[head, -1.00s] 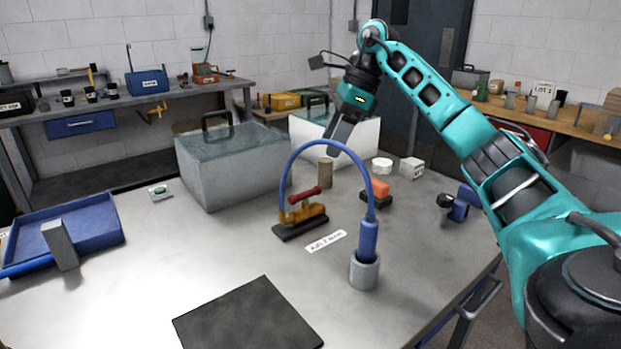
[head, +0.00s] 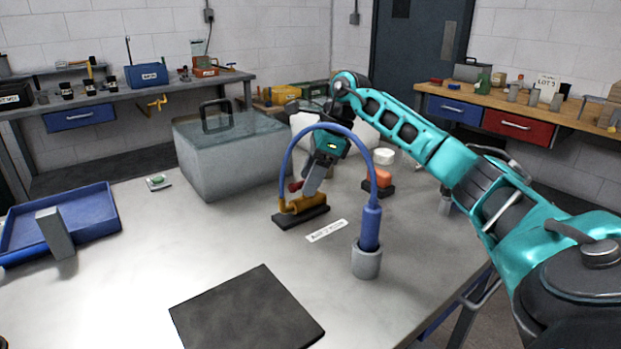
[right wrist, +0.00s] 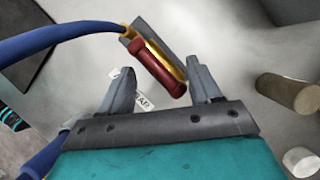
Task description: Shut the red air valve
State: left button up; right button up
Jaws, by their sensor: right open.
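The red valve handle (right wrist: 158,68) sits on a yellow brass valve body (head: 303,203) on a dark base (head: 300,217) on the table. In the head view only a bit of the red handle (head: 294,186) shows, beside my gripper. My right gripper (head: 310,186) reaches down at the valve from behind the blue hose. In the right wrist view its jaws (right wrist: 162,82) are apart, with the red handle's near end between and beyond the fingertips. I cannot tell whether they touch it. My left gripper is not in view.
A blue hose (head: 327,128) arches over the valve into a grey holder (head: 367,262). A clear-lidded grey box (head: 228,165) stands behind left. A dark mat (head: 247,318) and blue tray (head: 85,212) lie on the table, with bare surface between.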

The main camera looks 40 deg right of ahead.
jog(key=shift+f, duration=0.15)
grip_shut()
dwell(0.6)
